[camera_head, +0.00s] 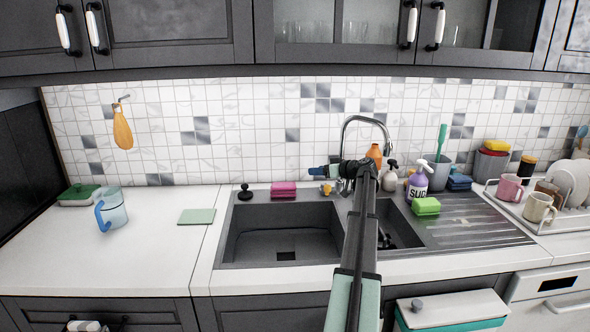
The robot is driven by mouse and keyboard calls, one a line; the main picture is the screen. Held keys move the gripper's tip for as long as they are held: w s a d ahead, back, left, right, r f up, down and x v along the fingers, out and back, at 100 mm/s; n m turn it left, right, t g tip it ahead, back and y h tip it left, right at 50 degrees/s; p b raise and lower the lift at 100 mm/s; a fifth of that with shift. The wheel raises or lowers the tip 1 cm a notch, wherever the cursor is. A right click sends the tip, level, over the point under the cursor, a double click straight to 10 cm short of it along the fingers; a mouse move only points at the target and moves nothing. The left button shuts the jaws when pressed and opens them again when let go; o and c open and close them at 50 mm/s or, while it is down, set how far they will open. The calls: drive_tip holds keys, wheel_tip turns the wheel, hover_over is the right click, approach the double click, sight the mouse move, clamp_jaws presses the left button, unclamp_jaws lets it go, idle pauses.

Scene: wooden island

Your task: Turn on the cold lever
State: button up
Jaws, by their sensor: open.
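The tall curved metal faucet (366,119) stands behind the sink, its spout arching to the right. My arm reaches up from the bottom and covers much of the faucet's base. My gripper (317,171) is at the arm's far end, left of the faucet base, pointing left. It is open, with nothing visibly held. The cold lever cannot be made out; the arm and gripper cover much of that area. Whether the gripper touches a lever cannot be told.
The dark double sink (285,235) is below the arm. A pink sponge (283,189) and black plug (244,192) are left of the gripper. A soap bottle (417,182), green sponge (426,206) and dish rack (540,212) are right. The left counter has free room.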

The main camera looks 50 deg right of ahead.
drive_tip(key=w+a, duration=0.5)
drive_tip(key=w, duration=0.3)
drive_tip(key=shift+a+r+m, duration=0.15)
drive_tip(key=shift+r+m, duration=0.1)
drive_tip(key=shift+m, duration=0.15)
